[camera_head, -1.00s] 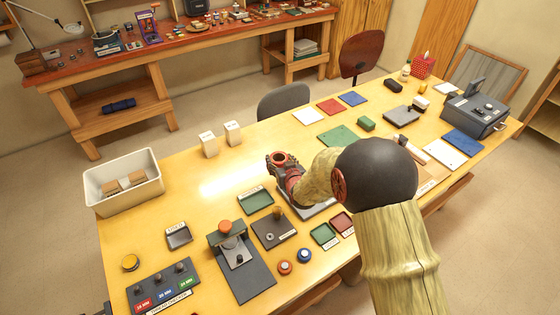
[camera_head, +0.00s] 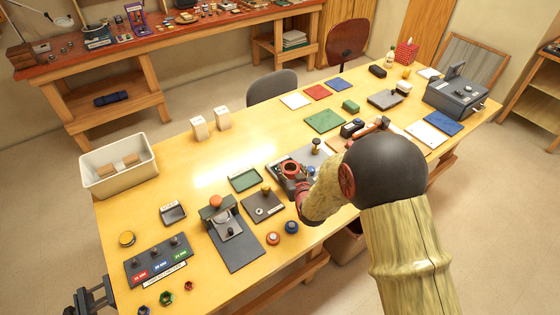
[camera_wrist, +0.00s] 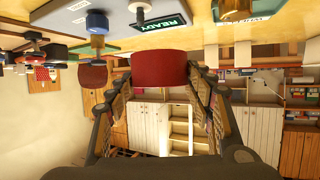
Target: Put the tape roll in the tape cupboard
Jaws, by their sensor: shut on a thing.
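The wrist view is upside down. It shows pale cupboards (camera_wrist: 143,128) with an open shelf unit (camera_wrist: 181,128) between doors. I cannot tell which one is the tape cupboard.
The table (camera_head: 180,200) holds a white bin (camera_head: 95,178), a button panel (camera_head: 160,262), a grey press (camera_head: 235,245), coloured mats, small trays and a grey machine (camera_head: 457,97). A chair (camera_head: 272,88) stands behind. A red-topped bench (camera_head: 190,40) runs along the back wall.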

